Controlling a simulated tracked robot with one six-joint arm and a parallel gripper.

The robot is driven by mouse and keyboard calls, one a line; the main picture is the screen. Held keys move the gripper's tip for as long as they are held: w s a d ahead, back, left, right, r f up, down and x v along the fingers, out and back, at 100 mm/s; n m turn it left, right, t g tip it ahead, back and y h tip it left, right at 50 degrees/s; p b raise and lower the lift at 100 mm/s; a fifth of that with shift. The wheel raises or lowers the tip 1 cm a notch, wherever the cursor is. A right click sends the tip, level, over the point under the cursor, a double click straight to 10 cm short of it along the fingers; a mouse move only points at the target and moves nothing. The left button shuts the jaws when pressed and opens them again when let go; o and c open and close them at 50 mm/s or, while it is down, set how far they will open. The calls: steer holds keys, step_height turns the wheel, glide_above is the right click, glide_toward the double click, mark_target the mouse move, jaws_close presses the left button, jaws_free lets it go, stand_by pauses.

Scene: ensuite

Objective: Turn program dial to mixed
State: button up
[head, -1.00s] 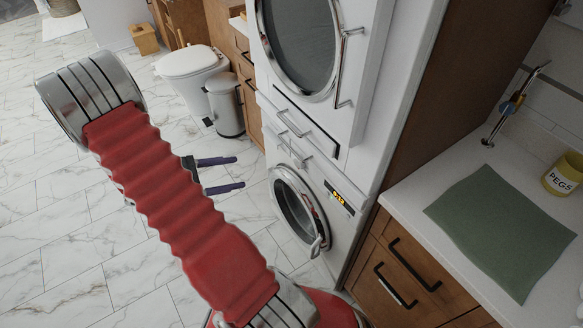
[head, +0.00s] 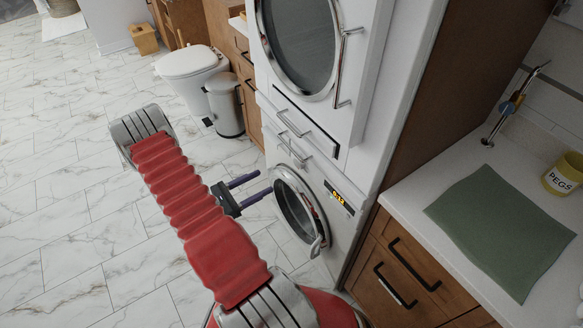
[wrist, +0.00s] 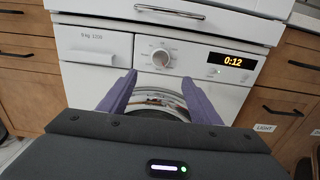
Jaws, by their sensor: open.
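The program dial (wrist: 161,58) is a round knob on the white control panel of the lower washing machine (head: 303,207), with small markings around it too small to read. In the wrist view it sits straight ahead, centred between and above the finger tips. The panel's display (wrist: 232,61) shows 0:12 to the right of the dial. My gripper (wrist: 161,84) has two purple fingers spread apart, empty, and short of the panel. It also shows in the head view (head: 258,186) left of the washer door. In the head view I cannot make out the dial.
A dryer-like machine (head: 299,50) with a round door and bar handle stands above the washer. A pedal bin (head: 225,104) and toilet (head: 190,64) stand to the left. A counter (head: 412,205) with a green cloth (head: 500,230) is at right. The marble floor at left is clear.

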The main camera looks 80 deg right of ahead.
mark_target(297, 164)
steer(key=shift+s+d, duration=0.1)
stand_by(0.3)
steer(key=x, duration=1.3)
steer(key=shift+s+d, duration=0.2)
steer(key=shift+s, duration=0.05)
steer(key=c, duration=1)
